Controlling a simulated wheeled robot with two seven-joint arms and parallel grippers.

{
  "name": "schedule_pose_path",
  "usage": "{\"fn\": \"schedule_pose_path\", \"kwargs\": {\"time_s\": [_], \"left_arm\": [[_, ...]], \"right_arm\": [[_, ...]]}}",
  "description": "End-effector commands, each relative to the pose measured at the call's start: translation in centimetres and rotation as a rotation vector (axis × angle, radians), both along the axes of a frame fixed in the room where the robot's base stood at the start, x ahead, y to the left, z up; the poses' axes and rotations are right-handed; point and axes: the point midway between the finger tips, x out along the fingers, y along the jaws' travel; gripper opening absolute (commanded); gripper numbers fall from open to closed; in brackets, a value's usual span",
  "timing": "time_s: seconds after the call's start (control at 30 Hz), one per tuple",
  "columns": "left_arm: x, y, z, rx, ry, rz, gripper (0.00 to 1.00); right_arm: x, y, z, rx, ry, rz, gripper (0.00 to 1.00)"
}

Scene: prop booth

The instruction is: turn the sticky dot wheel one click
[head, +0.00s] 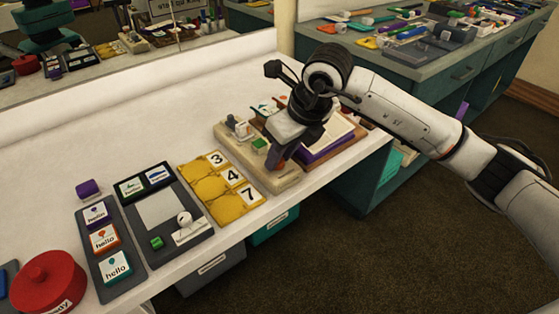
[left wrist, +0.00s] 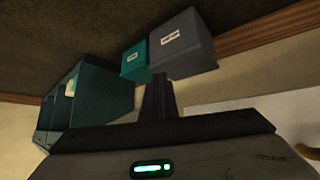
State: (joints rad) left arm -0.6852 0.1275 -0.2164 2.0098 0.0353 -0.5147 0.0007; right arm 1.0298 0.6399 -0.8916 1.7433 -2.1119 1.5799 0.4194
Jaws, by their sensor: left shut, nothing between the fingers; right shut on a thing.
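My right gripper (head: 279,160) reaches down from the right over the front right part of a tan base (head: 283,182) on the white table. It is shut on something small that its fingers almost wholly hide. From its place on the base, this looks like the sticky dot wheel, but its dots and turn position cannot be made out. A green block (head: 259,145) and a small grey-white part (head: 240,127) sit on the same base, left of the gripper. My left gripper (left wrist: 158,96) shows in the left wrist view, shut and empty, away from the table top.
Left of the base lie a yellow number board (head: 220,205), a grey tray (head: 160,250) with cards and a stamp, a card rack (head: 100,282) and a red round tub (head: 50,284).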

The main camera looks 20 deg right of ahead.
Motion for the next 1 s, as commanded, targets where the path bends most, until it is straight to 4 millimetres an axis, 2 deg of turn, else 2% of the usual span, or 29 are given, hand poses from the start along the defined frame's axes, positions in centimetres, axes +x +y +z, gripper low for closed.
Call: {"fn": "schedule_pose_path", "kwargs": {"time_s": [0.43,1.0], "left_arm": [[-0.2,-0.1,-1.5,-0.011,0.004,0.003,0.0],[-0.5,0.0,-1.7,-0.007,0.007,0.001,0.0]], "right_arm": [[0.5,-0.4,0.1,0.003,-0.003,0.42,0.04],[0.9,-0.5,0.2,0.001,-0.004,0.883,0.04]]}}
